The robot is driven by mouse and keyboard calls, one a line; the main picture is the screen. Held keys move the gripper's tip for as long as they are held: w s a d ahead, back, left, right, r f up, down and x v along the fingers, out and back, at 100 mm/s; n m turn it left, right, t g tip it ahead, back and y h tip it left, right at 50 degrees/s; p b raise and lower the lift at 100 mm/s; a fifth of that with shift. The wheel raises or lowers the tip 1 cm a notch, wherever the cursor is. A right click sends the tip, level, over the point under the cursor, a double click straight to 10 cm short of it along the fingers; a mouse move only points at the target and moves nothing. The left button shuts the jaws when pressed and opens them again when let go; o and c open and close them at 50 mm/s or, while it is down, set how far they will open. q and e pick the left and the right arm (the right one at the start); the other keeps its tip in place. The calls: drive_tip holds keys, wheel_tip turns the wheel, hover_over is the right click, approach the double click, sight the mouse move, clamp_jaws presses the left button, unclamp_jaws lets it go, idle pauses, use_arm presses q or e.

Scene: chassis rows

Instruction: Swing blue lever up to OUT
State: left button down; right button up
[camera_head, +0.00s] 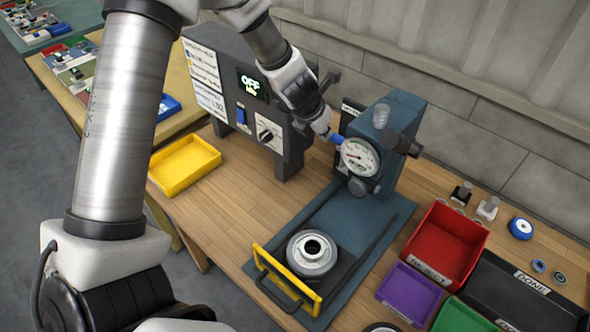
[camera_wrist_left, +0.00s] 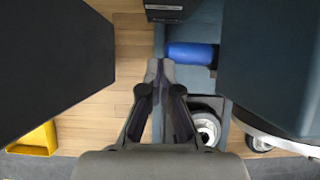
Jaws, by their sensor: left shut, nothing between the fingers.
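The blue lever (camera_head: 338,140) sticks out at the left side of the teal press (camera_head: 400,112), beside its round dial gauge (camera_head: 359,156). In the left wrist view the blue lever (camera_wrist_left: 192,53) is a short blue cylinder lying crosswise. My left gripper (camera_head: 325,126) is at the lever's end in the head view. In the left wrist view the left gripper (camera_wrist_left: 160,70) has its fingertips together and empty, just left of and below the lever; I cannot tell whether they touch it. My right gripper is not in view.
A control box (camera_head: 232,88) with a lit OFF display stands left of the press. A yellow-handled fixture with a metal round part (camera_head: 312,254) sits on the press base. Yellow (camera_head: 185,167), red (camera_head: 443,246) and purple (camera_head: 408,293) bins flank it. Bare wood lies before the control box.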

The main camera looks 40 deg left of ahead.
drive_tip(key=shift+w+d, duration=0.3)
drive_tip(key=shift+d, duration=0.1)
use_arm(q)
drive_tip(key=shift+w+d+r, duration=0.25)
drive_tip(key=shift+w+d, duration=0.2)
drive_tip(key=shift+w, duration=0.2)
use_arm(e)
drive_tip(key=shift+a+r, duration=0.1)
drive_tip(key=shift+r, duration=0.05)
